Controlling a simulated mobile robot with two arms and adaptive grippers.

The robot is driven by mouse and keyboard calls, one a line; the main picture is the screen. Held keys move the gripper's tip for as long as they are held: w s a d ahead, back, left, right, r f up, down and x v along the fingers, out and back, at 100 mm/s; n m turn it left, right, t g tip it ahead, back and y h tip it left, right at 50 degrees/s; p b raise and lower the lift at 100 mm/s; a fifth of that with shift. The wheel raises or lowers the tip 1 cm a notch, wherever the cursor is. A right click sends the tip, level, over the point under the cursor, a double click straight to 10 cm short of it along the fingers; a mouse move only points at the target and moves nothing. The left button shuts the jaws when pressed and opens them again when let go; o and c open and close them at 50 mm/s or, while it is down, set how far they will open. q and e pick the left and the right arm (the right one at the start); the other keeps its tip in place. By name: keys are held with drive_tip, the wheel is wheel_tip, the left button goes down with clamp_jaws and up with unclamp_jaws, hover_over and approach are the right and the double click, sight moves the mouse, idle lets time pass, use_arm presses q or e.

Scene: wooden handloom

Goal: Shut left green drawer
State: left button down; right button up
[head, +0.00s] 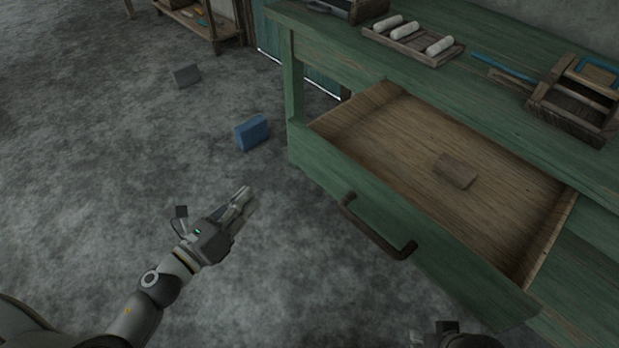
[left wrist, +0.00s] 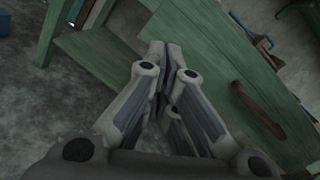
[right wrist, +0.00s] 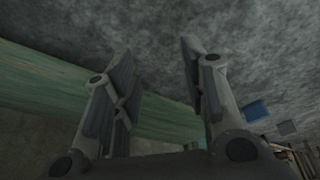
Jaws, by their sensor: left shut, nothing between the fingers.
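The green drawer (head: 400,215) is pulled out of the green workbench, showing its bare wooden inside. A small brown block (head: 455,171) lies in it. A dark curved handle (head: 376,228) is on its front; it also shows in the left wrist view (left wrist: 257,108). My left gripper (head: 246,195) is shut and empty, left of the drawer front and apart from it. In the left wrist view its fingertips (left wrist: 157,48) meet in front of the green wood. My right gripper (right wrist: 158,62) has its fingers spread, with nothing between them; only a part of it shows at the head view's bottom edge.
On the bench top (head: 480,95) are a tray with white rolls (head: 413,42), a blue-handled tool (head: 505,67) and a wooden box (head: 578,98). A blue block (head: 252,132) and a grey block (head: 187,75) lie on the floor. The floor at left is mostly clear.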

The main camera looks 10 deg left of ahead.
use_arm(q)
drive_tip(key=s+d+r+m+g+h, duration=0.2)
drive_tip(key=s+d+r+m+h, duration=0.15)
drive_tip(key=m, duration=0.45)
use_arm(e)
drive_tip(key=v, duration=0.4)
use_arm(q)
drive_tip(key=p, duration=0.3)
approach(320, 165)
drive_tip(key=x, duration=0.7)
drive_tip(key=shift+w+d, duration=0.1)
drive_tip(key=shift+d, duration=0.05)
use_arm(e)
drive_tip(key=x, duration=0.9)
drive_tip(key=shift+s, duration=0.45)
use_arm(q)
drive_tip(key=shift+r, duration=0.1)
